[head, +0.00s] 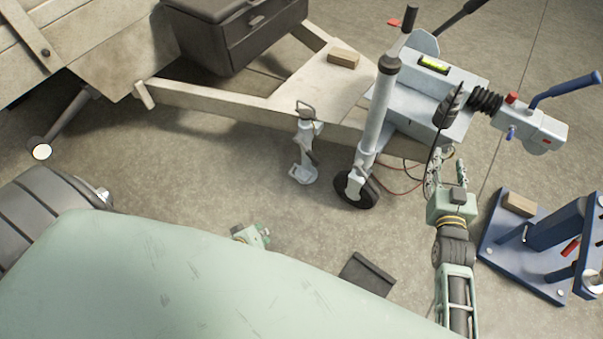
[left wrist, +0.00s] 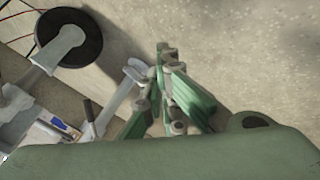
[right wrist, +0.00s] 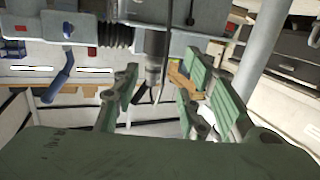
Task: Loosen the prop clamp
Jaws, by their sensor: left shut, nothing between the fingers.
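A light grey prop leg (head: 304,160) stands below the trailer drawbar, with a foot plate on the floor. Its clamp seems to be the fitting with a small handle at the top (head: 305,112); details are too small to tell. My left gripper (head: 264,234) shows only partly past my green body, nearer than the prop and apart from it. In the left wrist view its fingers (left wrist: 166,75) are together and empty, beside a light grey part, probably the prop's foot (left wrist: 135,72). My right gripper (right wrist: 165,95) is open and empty below the coupling; it also shows in the head view (head: 448,170).
The jockey wheel (head: 357,190) stands right of the prop. The coupling (head: 535,130) has a blue lever. A blue stand (head: 520,260) is at the right, a dark flat plate (head: 367,274) on the floor. Floor around the prop's near side is clear.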

